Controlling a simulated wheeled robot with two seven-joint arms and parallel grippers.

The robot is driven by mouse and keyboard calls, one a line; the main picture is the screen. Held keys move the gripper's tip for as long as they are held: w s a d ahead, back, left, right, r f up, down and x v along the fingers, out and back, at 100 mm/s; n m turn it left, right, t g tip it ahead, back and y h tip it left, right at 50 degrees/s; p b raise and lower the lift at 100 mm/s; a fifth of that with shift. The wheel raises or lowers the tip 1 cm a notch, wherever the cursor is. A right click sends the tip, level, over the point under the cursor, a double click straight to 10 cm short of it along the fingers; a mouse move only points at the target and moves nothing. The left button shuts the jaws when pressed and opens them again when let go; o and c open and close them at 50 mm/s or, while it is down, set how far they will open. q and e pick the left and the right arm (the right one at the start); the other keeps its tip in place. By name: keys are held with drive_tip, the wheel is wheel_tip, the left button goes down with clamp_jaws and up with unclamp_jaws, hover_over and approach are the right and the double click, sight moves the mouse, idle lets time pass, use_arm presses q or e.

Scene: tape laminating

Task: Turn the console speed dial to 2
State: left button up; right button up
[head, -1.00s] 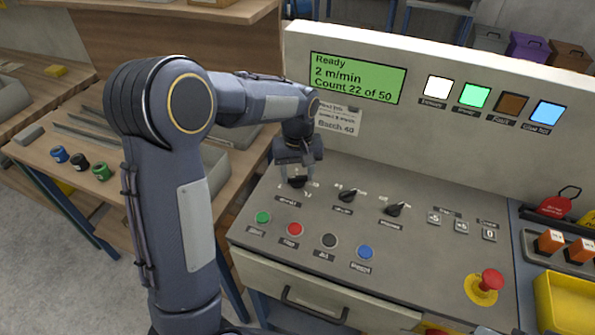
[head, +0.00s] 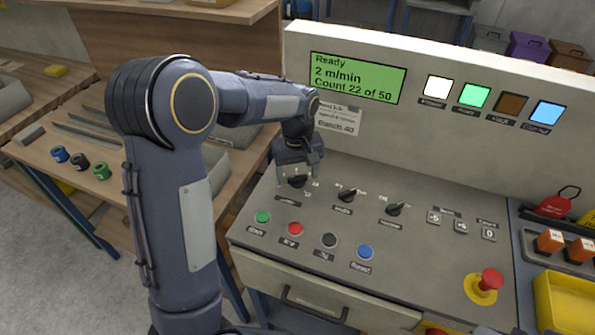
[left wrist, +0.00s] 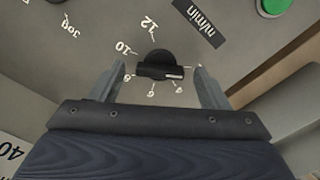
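The speed dial (head: 297,181) is a black knob at the left of the console's row of knobs. In the left wrist view the knob (left wrist: 158,64) has a white mark at its right end, pointing right. Numbers ring it, 12 and 10 on the upper left; the label at the mark is partly hidden by a finger. The green display (head: 357,77) reads Ready, 2 m/min, Count 22 of 50. My left gripper (head: 299,172) is open just above the dial. In the wrist view its fingers (left wrist: 158,73) stand apart on either side of the knob, with gaps. My right gripper is out of view.
Two more black knobs (head: 347,195) sit right of the dial. Green, red, black and blue buttons (head: 330,241) line the console's front. A red emergency button (head: 487,282) is at the lower right. A Batch 40 card (head: 338,119) is behind my gripper.

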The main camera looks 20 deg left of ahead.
sight(296, 177)
use_arm(q)
drive_tip(key=shift+r, duration=0.1)
wheel_tip(296, 177, up, 8)
drive_tip(key=shift+f, duration=0.2)
idle(0.3)
idle(0.4)
drive_tip(key=shift+s+a+r, duration=0.1)
drive_tip(key=shift+s, duration=0.15)
drive_tip(key=s+r+m+t+h, duration=0.3)
drive_tip(key=s, duration=1.2)
drive_tip(key=s+d+f+m+t, duration=0.2)
drive_tip(key=s+d+f+m, duration=0.1)
drive_tip(key=s, duration=0.6)
drive_tip(key=shift+s+d+t+h, duration=0.2)
drive_tip(key=shift+s+t+h, duration=0.1)
drive_tip(key=shift+s+h, duration=0.1)
